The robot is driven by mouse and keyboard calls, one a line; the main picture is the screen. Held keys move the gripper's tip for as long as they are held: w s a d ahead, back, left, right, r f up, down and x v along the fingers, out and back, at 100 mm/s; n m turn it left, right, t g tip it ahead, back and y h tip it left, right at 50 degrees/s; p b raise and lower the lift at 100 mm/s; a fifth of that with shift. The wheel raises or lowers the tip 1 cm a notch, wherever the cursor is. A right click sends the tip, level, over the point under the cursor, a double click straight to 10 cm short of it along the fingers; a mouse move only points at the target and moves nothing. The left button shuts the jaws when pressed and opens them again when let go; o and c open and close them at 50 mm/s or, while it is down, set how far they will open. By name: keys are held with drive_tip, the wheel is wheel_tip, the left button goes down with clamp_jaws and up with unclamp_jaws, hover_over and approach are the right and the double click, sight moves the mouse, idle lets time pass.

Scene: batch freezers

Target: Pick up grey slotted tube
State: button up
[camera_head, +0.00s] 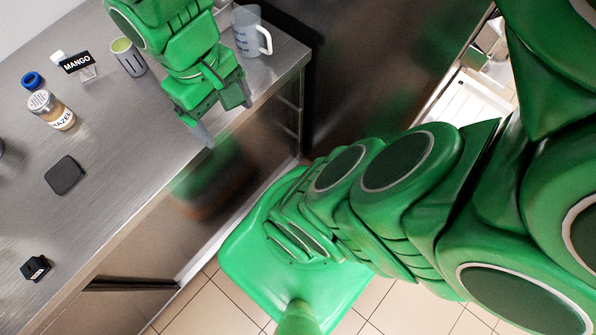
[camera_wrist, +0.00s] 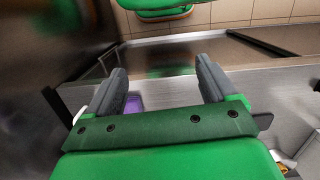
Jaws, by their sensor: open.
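The grey slotted tube (camera_head: 128,57) stands upright on the steel counter in the head view, with dark slots in its side and a pale green inside at its open top. My gripper (camera_head: 225,117) is to the right of the tube and apart from it, over the counter's front edge. In the wrist view the two grey fingers (camera_wrist: 162,78) are spread wide with nothing held between them. I cannot make out the tube in the wrist view.
A clear measuring jug (camera_head: 250,32) stands close behind my gripper. A MANGO label (camera_head: 77,63), blue ring (camera_head: 32,80), labelled jar (camera_head: 52,110), dark square pad (camera_head: 64,175) and small black block (camera_head: 35,268) lie to the left. The wrist view shows a purple patch (camera_wrist: 133,104).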

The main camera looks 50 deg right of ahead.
drive_tip(key=w+d+r+t+h, duration=0.2)
drive_tip(key=w+d+r+h, duration=0.1)
drive_tip(key=w+d, duration=0.5)
drive_tip(key=w+d+r+t+h, duration=0.2)
drive_tip(key=w+d+r+h, duration=0.1)
drive_tip(key=w+d, duration=0.55)
drive_tip(key=m+t+h, duration=0.2)
drive_tip(key=m+h, duration=0.3)
drive_tip(key=m, duration=0.2)
hover_over(116, 54)
drive_tip(key=s+d, duration=0.4)
drive_tip(key=d, duration=0.5)
wheel_tip(116, 54, down, 4)
drive_tip(key=w+a+f+m, duration=0.1)
drive_tip(key=a+f+m, duration=0.1)
drive_tip(key=a+f, duration=0.1)
drive_tip(key=a+f+m+t, duration=0.1)
drive_tip(key=a+f+m, duration=0.1)
drive_tip(key=a+f, duration=0.2)
drive_tip(key=w+a+f+m+t, duration=0.1)
drive_tip(key=a+f, duration=0.3)
drive_tip(key=shift+w+a+f+m+h, duration=0.2)
drive_tip(key=shift+w+f+m+h, duration=0.1)
drive_tip(key=shift+w+f+m, duration=0.1)
drive_tip(key=shift+s+f+x, duration=0.1)
drive_tip(key=shift+x, duration=1.85)
drive_tip(key=shift+s+f+x, duration=0.1)
drive_tip(key=shift+f+x, duration=0.05)
drive_tip(key=shift+x, duration=1.8)
